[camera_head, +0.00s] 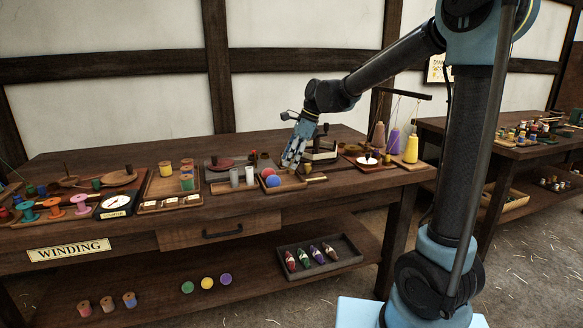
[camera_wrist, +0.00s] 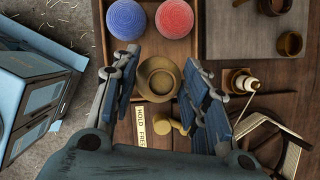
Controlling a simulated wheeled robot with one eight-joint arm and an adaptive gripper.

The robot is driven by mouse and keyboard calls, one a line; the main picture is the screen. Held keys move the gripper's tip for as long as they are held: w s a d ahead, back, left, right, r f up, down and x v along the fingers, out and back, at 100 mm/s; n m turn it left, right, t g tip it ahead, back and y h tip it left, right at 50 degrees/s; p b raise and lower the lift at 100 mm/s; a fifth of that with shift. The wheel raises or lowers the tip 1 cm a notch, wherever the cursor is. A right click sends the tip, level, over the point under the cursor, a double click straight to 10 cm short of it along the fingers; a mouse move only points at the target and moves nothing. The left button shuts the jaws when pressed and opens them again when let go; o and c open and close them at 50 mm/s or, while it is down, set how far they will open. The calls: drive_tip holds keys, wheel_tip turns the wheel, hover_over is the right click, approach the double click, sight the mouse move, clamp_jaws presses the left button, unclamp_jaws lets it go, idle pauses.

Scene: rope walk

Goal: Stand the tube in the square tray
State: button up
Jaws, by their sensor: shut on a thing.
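My gripper (camera_head: 290,166) is over the right part of the winding bench. In the wrist view my gripper (camera_wrist: 163,72) has its two fingers on either side of a round tan piece, the tube (camera_wrist: 158,78), seen end-on, and is shut on it. How high its lower end is cannot be told. A wooden tray (camera_wrist: 99,48) with a raised rim lies below, holding a blue ball (camera_wrist: 126,19) and a red ball (camera_wrist: 174,18) at its far end. The tube shows over the tray's near part; whether it touches the floor is hidden.
A brass knob (camera_wrist: 172,125) and a lettered label (camera_wrist: 141,128) lie near the tray. A grey board (camera_wrist: 230,38) with small cups is to the right, with a white-tipped spindle (camera_wrist: 246,82) nearby. Two pale cylinders (camera_head: 242,176) stand left of the balls. Thread cones (camera_head: 411,148) stand right.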

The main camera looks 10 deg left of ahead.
drive_tip(key=shift+f, duration=1.45)
drive_tip(key=o, duration=1)
drive_tip(key=shift+f, duration=0.1)
drive_tip(key=shift+c, duration=0.2)
drive_tip(key=s+v, duration=0.1)
drive_tip(key=v, duration=1.1)
drive_tip(key=shift+w, duration=0.4)
drive_tip(key=s+d+f+n+t, duration=0.1)
drive_tip(key=s+d+f+n, duration=0.2)
drive_tip(key=d, duration=0.9)
drive_tip(key=s+d+f+n+t+h, duration=0.1)
drive_tip(key=s+d+f+n+h, duration=0.1)
drive_tip(key=s+d+f+n, duration=0.4)
drive_tip(key=s+d+f+n+t+h, duration=0.1)
drive_tip(key=s+d+f+n, duration=0.4)
drive_tip(key=s+d+f, duration=0.7)
drive_tip(key=s+d+h, duration=0.1)
drive_tip(key=s+d, duration=0.2)
drive_tip(key=d, duration=0.3)
drive_tip(key=shift+f+n, duration=0.3)
drive_tip(key=shift+n, duration=0.1)
